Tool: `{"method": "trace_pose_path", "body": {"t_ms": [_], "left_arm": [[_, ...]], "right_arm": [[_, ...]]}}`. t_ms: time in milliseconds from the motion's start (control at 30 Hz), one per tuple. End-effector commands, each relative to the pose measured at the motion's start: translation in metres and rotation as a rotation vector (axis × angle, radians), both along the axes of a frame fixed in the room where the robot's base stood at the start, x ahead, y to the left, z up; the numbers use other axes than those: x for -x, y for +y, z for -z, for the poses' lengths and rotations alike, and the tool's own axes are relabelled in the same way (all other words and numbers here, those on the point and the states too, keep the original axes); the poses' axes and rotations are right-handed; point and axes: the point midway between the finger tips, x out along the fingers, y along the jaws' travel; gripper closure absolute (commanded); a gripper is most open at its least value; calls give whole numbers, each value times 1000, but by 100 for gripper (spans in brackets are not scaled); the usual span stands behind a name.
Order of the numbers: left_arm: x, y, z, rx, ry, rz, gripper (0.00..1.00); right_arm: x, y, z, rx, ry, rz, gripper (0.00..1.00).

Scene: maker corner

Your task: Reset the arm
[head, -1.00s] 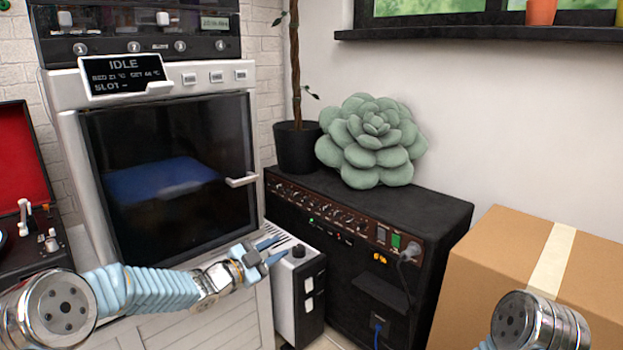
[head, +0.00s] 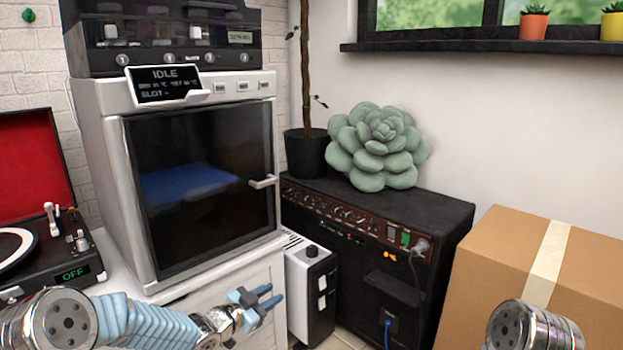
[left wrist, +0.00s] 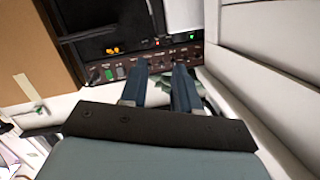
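My left arm comes in from the lower left of the head view. Its left gripper (head: 268,298) hangs in front of the white cabinet, below the printer's door, and touches nothing that I can see. In the left wrist view the two dark blue fingers (left wrist: 160,82) stand a gap apart with nothing between them. My right arm shows only as a metal joint (head: 530,325) at the lower right of the head view. The right gripper is out of the picture.
A white 3D printer (head: 112,185) reading IDLE stands on a cabinet (head: 270,335). A record player (head: 85,255) is at left. A small white unit (head: 310,300), a black amplifier (head: 440,235) bearing a succulent cushion (head: 378,150), and a cardboard box (head: 500,260) stand to the right.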

Motion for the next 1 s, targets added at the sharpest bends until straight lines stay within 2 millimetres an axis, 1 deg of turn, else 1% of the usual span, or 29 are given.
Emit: {"method": "trace_pose_path", "body": {"t_ms": [33, 167, 200, 267, 300, 367, 400, 467, 500, 567, 600, 667, 700, 767, 800, 833, 867, 900, 967, 1000], "left_arm": [[6, -1, 17, 14, 59, -16, 69], [27, 0, 65, 63, 240, -83, 69], [36, 0, 81, 78, 302, -106, 69], [53, 1, 108, 101, 408, -146, 69], [68, 2, 128, 116, 491, -178, 69], [95, 3, 161, 139, 632, -234, 69], [118, 3, 183, 155, 735, -277, 69], [155, 5, 214, 171, 890, -346, 69], [179, 6, 230, 181, 985, -391, 69], [215, 8, 250, 189, 1113, -454, 69], [238, 9, 261, 192, 1193, -496, 69], [271, 11, 274, 192, 1303, -554, 69], [292, 12, 280, 193, 1372, -594, 69], [324, 14, 287, 190, 1471, -653, 69], [345, 15, 291, 186, 1534, -693, 69], [361, 16, 293, 182, 1581, -722, 69], [358, 16, 272, 186, 1574, -721, 69], [356, 15, 257, 186, 1569, -717, 69], [355, 14, 241, 185, 1567, -714, 69], [356, 14, 230, 184, 1567, -712, 69]], "right_arm": [[0, 0, 0, 0, 0, 0, 54], [0, 0, 0, 0, 0, 0, 54], [0, 0, 0, 0, 0, 0, 54], [0, 0, 0, 0, 0, 0, 54], [0, 0, 0, 0, 0, 0, 54], [0, 0, 0, 0, 0, 0, 54], [0, 0, 0, 0, 0, 0, 54], [0, 0, 0, 0, 0, 0, 54], [0, 0, 0, 0, 0, 0, 54], [0, 0, 0, 0, 0, 0, 54], [0, 0, 0, 0, 0, 0, 54], [0, 0, 0, 0, 0, 0, 54], [0, 0, 0, 0, 0, 0, 54], [0, 0, 0, 0, 0, 0, 54], [0, 0, 0, 0, 0, 0, 54], [0, 0, 0, 0, 0, 0, 54], [1, 0, -20, 0, 1, 0, 54], [1, 1, -35, 0, 2, -2, 54], [1, 2, -51, -1, 0, -4, 54], [1, 2, -62, -1, 1, -5, 54]]}}
